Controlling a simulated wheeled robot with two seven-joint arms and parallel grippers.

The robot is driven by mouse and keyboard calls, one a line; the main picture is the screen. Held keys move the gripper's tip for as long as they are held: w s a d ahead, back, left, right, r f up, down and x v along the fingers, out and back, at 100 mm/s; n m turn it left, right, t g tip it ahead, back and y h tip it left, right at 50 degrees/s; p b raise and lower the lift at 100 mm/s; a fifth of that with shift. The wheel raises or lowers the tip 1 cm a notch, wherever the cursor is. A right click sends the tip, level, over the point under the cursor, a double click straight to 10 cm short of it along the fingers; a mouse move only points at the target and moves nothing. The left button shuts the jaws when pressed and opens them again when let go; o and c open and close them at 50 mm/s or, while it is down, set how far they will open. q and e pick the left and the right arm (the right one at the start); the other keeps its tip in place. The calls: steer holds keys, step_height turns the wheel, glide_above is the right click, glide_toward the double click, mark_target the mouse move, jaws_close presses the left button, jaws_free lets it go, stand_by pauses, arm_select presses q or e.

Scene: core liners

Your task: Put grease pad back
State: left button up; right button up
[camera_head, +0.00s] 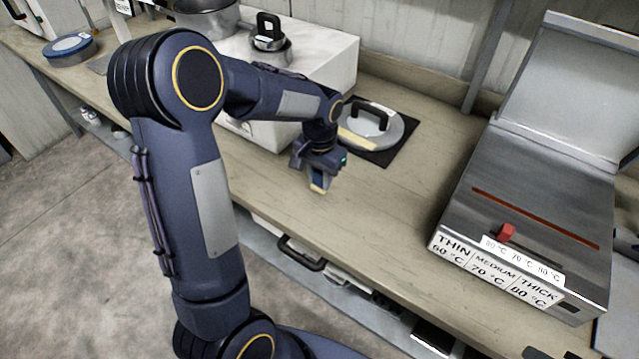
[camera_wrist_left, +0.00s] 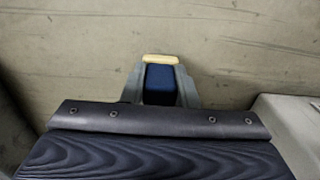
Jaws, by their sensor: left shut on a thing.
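My left gripper (camera_head: 319,183) reaches over the wooden bench near its front edge, pointing down. It is shut on a small pad with a dark blue body (camera_wrist_left: 160,80) and a cream end (camera_wrist_left: 160,59), which looks like the grease pad. In the wrist view the fingers (camera_wrist_left: 160,85) stand on both sides of the blue body, and the pad appears over bare bench. My right gripper is not in view.
A round grey plate with a black handle (camera_head: 375,115) lies on a dark mat (camera_head: 405,152) behind the gripper. A white box (camera_head: 335,60) bears pots. A steel heater (camera_head: 530,200) with a red slider (camera_head: 505,233) stands at right. Bench between is clear.

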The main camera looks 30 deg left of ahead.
mark_target(320, 186)
arm_select(q)
steer(key=shift+w+a+f, duration=0.1)
steer(key=shift+f, duration=1.55)
steer(key=shift+f, duration=0.2)
steer(key=o, duration=0.9)
steer(key=shift+r, duration=0.1)
